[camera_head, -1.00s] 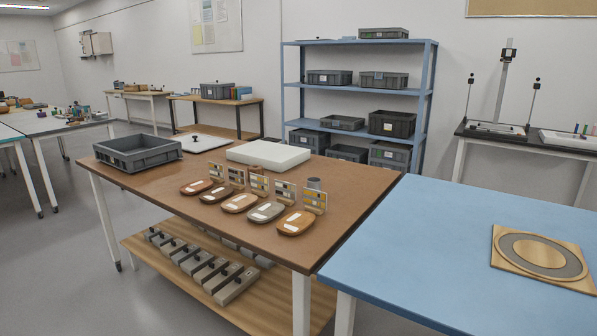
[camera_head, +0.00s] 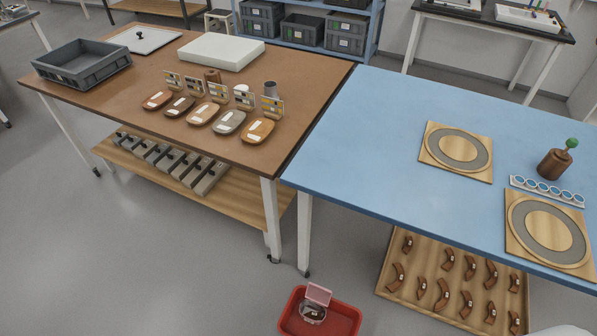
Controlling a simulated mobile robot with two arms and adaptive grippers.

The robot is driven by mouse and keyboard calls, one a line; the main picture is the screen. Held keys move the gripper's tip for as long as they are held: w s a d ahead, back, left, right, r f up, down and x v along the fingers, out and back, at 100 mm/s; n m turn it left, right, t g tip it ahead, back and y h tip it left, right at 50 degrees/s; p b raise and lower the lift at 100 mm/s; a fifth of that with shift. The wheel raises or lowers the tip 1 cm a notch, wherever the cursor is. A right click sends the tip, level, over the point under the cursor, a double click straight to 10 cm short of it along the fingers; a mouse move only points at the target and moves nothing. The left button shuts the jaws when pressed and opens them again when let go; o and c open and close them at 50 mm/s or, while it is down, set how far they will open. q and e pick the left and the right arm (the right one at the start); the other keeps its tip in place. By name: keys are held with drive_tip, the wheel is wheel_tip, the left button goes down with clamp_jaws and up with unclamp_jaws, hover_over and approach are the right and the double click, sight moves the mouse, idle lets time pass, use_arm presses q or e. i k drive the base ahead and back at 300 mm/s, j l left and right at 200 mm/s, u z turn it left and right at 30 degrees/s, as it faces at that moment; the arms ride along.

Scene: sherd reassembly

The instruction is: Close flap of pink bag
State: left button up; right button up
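A small bag-like object with a pink flap (camera_head: 318,293) is in a red tray (camera_head: 345,332) on the floor, at the bottom of the head view. The pink flap stands raised above a small rounded body (camera_head: 312,313) with a white patch. The details are too small to tell. Neither of my grippers is in view.
A brown table (camera_head: 300,105) stands at left with a grey crate (camera_head: 50,75) and several small trays. A blue table (camera_head: 380,130) stands at right with round-ring boards (camera_head: 432,160). A wooden board of brown sherds (camera_head: 385,285) lies below it. Grey floor is clear at left.

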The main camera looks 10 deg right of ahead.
sight(318, 294)
drive_tip(key=k+j, duration=0.2)
drive_tip(key=k, duration=0.3)
drive_tip(key=k+j, duration=0.2)
drive_tip(key=k, duration=0.3)
drive_tip(key=k+j, duration=0.2)
drive_tip(key=k, duration=0.3)
